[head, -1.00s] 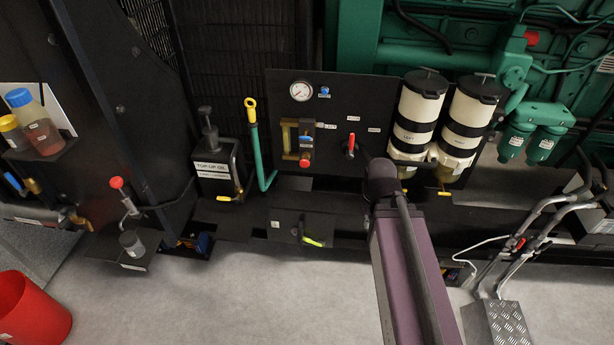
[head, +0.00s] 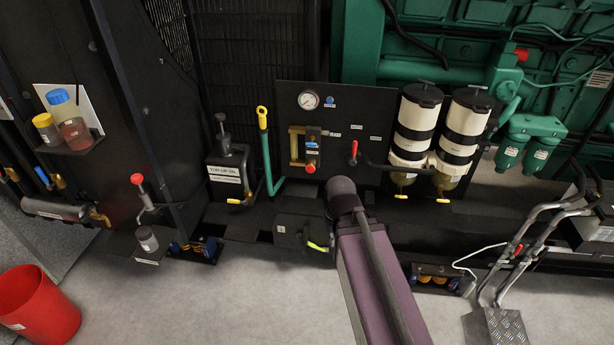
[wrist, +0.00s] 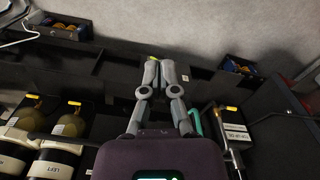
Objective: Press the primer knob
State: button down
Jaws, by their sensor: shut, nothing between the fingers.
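A black panel (head: 350,120) carries a round gauge, a small blue knob (head: 330,101) beside it, and a red knob (head: 310,168) under a brass-framed block. A red lever (head: 353,152) stands further right on the panel. The labels are too small to read, so I cannot tell which knob is the primer. My gripper (wrist: 159,66) is shut and empty in the wrist view. It is above the dark ledge, in front of a small box with a yellow-green handle. In the head view my arm ends below the panel and hides the gripper. No knob touches it visibly.
Two cream filters (head: 414,125) stand right of the panel. A top-up oil can (head: 225,172) and a yellow-topped green handle (head: 264,145) stand left. The handled box (head: 302,235) is low on the ledge.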

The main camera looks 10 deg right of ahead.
jog(key=w+a+f+m+t+y+b, duration=0.2)
jog(key=w+a+f+t+b, duration=0.15)
jog(key=w+b, duration=0.35)
jog(key=w+a+f+m+t+y+b, duration=0.1)
jog(key=w+a+f+t+y+b, duration=0.15)
jog(key=w+t+b, duration=0.45)
jog(key=w+a+f+m+t+y+b, duration=0.2)
jog(key=w+a+b, duration=0.25)
jog(key=w, duration=0.45)
jog(key=w+d+f+m+t+h+b, duration=0.5)
jog(key=w+d+m+h+b, duration=0.4)
jog(key=m+b, duration=0.5)
jog(key=shift+f+m+h+b, duration=0.35)
jog(key=shift+f+m+h, duration=0.1)
jog(key=shift+f+m, duration=0.2)
jog(key=shift+w, duration=0.1)
